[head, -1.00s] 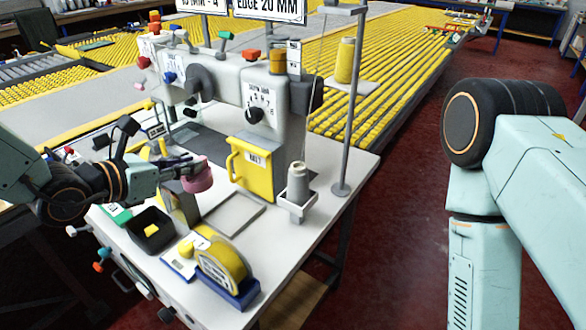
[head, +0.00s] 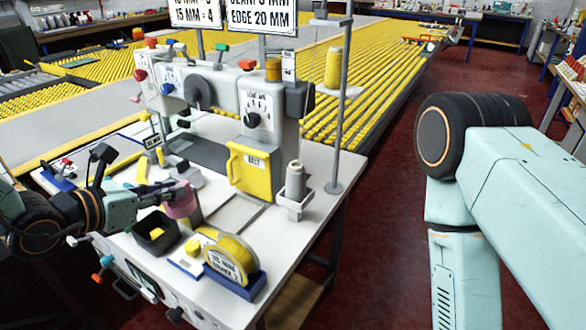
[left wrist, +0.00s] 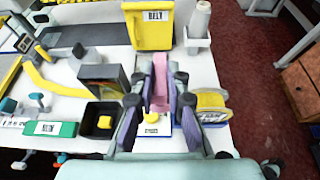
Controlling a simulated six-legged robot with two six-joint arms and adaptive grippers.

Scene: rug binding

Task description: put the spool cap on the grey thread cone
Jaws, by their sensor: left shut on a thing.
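The pink spool cap (head: 181,204) is held between the fingers of my left gripper (head: 172,194), above the table behind the black bin. In the left wrist view the cap (left wrist: 160,88) shows edge-on between the two fingers (left wrist: 160,100). The grey thread cone (head: 295,179) stands upright in a small white holder, to the right of the cap and apart from it. The cone also shows at the top of the left wrist view (left wrist: 200,17). Its top looks bare. My right arm fills the right side of the head view, but its gripper is out of view.
A sewing machine with a yellow cover (head: 249,172) stands behind. A yellow tape roll (head: 232,258) on a blue base and a black bin (head: 155,236) are near the front. A thin grey pole (head: 341,130) rises right of the cone. A bare grey plate (head: 236,212) lies left of the cone.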

